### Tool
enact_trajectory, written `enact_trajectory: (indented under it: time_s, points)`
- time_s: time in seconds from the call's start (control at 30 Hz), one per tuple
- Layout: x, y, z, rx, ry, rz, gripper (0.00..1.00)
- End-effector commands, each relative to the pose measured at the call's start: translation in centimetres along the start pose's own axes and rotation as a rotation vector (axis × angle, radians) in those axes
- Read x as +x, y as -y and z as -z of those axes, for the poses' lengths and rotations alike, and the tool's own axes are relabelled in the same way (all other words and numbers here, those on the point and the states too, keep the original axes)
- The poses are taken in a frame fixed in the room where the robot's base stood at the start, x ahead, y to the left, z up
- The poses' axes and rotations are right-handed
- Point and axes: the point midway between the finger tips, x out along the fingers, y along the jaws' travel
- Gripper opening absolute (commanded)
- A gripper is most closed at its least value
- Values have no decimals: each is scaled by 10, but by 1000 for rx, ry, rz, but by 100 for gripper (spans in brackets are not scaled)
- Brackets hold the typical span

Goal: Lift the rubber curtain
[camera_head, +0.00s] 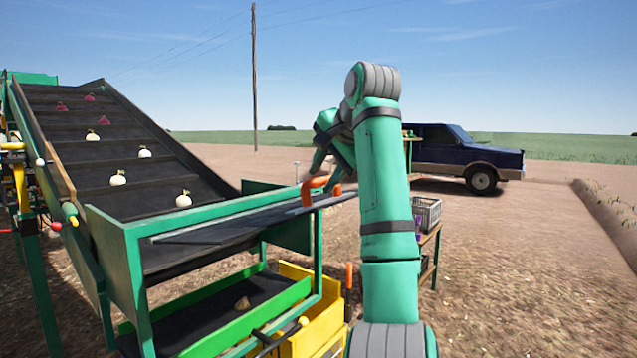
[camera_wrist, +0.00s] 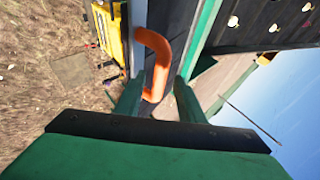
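The rubber curtain (camera_head: 275,212) is a dark flat sheet with a pale edge, at the lower end of the green-framed elevator. It looks nearly level in the head view. An orange handle (camera_head: 309,190) stands on it. The handle also shows in the wrist view (camera_wrist: 160,48), curving down between my two green fingers. My gripper (camera_head: 324,176) is at the handle, with its fingers on either side. In the wrist view my gripper (camera_wrist: 158,86) has a visible gap between its fingers. The handle is close to the left finger; I cannot tell whether they touch.
The sloped conveyor (camera_head: 125,165) carries several onions. A green-edged lower tray (camera_head: 215,312) holds one onion. A yellow bin (camera_head: 318,325) stands beneath. A grey crate (camera_head: 427,213) sits on a wooden stand to the right. A dark blue pickup (camera_head: 460,160) is parked behind; bare ground lies open to the right.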

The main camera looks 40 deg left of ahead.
Motion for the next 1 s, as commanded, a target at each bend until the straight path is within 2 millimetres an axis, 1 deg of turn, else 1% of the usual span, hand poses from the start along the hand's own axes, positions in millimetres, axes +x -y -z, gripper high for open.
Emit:
enact_trajectory:
  time_s: [0.03, 0.2, 0.3, 0.4, 0.6, 1.0]
  points:
    - [-12, 1, 0, -1, -2, 2, 36]
    - [-43, 2, -1, -3, 0, 3, 36]
    - [-56, 2, -1, -2, 1, 2, 36]
    - [-66, 2, -2, -2, 2, 1, 36]
    - [-74, 1, -1, -1, 2, 0, 36]
    - [-73, 2, -3, -3, 4, 1, 36]
